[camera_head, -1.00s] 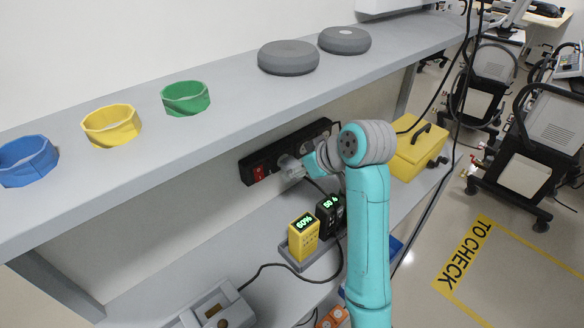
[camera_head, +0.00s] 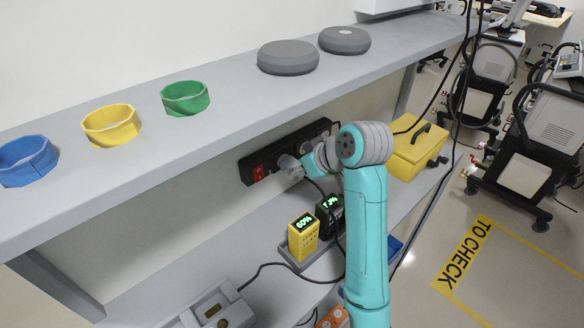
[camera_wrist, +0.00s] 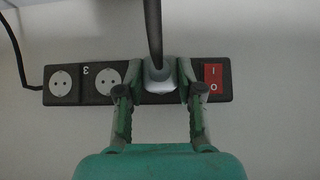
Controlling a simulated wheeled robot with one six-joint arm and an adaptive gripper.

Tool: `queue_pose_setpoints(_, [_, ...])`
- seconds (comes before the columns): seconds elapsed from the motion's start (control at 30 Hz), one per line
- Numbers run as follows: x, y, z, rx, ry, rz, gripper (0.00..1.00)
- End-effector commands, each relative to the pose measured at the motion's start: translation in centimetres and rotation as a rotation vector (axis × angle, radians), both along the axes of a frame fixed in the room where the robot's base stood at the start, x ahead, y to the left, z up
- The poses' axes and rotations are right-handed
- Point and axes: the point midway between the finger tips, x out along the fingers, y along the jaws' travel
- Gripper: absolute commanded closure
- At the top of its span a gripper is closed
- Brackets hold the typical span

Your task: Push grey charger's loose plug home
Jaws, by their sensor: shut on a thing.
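My gripper (camera_wrist: 158,72) is shut on a pale plug (camera_wrist: 158,84) in the wrist view, with a finger on each side. A dark cable rises from the plug. The plug is at the black power strip (camera_wrist: 228,92), between a free socket and the red switch; I cannot tell how deep it sits. In the head view, my gripper (camera_head: 291,167) is at the strip (camera_head: 247,179) on the wall below the upper shelf. The grey charger (camera_head: 232,303) lies on the lower shelf, partly cut off, with a dark cable running right.
Free sockets (camera_wrist: 61,84) lie left of the plug. A yellow battery unit (camera_head: 302,240) and a black one (camera_head: 329,216) stand below my arm. A yellow case (camera_head: 417,152) stands to the right. Colored rings (camera_head: 185,98) and grey discs (camera_head: 289,58) are on the upper shelf.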

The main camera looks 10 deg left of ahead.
Motion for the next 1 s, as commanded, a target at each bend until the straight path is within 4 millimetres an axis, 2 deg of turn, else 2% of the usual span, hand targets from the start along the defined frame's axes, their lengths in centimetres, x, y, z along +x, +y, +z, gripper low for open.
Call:
queue_pose_setpoints(0.97, [0.56,0.72,0.04,0.002,-0.001,0.000,1.00])
queue_pose_setpoints(1.0, [0.57,0.71,0.04,0.002,-0.001,0.000,0.59])
